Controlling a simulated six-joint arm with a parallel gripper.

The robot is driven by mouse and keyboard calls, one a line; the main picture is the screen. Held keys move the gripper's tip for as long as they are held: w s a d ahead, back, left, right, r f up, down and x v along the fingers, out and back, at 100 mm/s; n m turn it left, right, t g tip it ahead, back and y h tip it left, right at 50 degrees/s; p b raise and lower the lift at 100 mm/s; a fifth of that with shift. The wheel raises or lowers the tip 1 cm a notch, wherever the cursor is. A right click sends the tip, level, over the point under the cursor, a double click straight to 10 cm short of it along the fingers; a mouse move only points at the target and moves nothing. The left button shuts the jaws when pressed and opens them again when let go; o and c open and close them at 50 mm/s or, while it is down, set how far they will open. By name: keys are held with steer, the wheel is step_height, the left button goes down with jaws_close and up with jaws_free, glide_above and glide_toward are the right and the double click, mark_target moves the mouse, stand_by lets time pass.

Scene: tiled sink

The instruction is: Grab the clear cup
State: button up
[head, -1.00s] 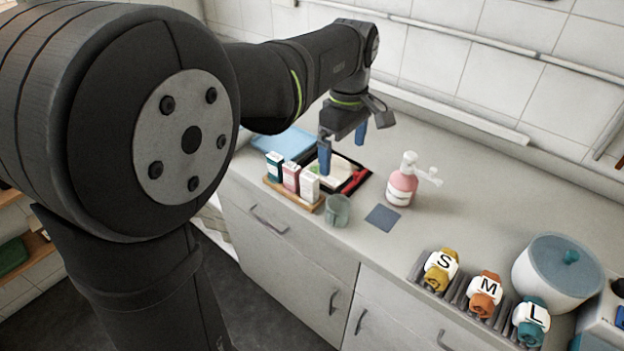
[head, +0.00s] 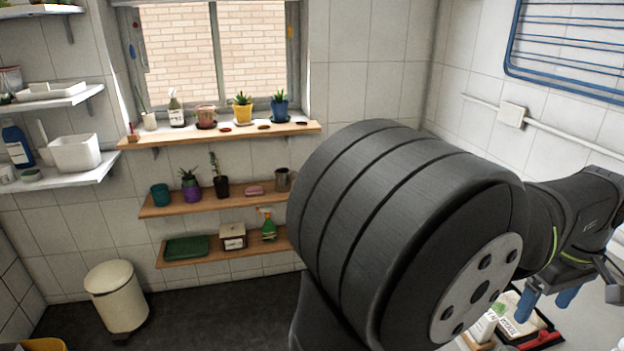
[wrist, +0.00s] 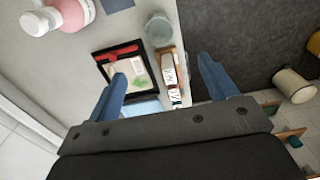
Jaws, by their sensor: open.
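The clear cup (wrist: 158,30) stands on the grey counter near its front edge, at the top middle of the wrist view. It is out of the head view. My gripper (wrist: 163,85) is open and empty, with its blue fingers spread above the counter and its front edge. The cup lies ahead of the fingers in the wrist view, apart from them. My gripper also shows at the lower right of the head view (head: 548,300).
A black tray (wrist: 97,60) with a red item lies beside a wooden holder (wrist: 183,60) of small boxes. A pink pump bottle (wrist: 75,12) stands at the top left. The dark floor (wrist: 230,40) and a bin (head: 118,300) are beyond the counter.

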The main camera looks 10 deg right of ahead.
steer(key=f+m, duration=1.4)
steer(key=shift+w+d+f, duration=0.15)
steer(key=shift+w+d, duration=0.05)
steer(key=shift+d, duration=0.2)
step_height(320, 180, down, 5)
steer(key=shift+s+a+f, duration=0.1)
steer(key=shift+a, duration=0.05)
stand_by(0.3)
steer(key=c, duration=1.1)
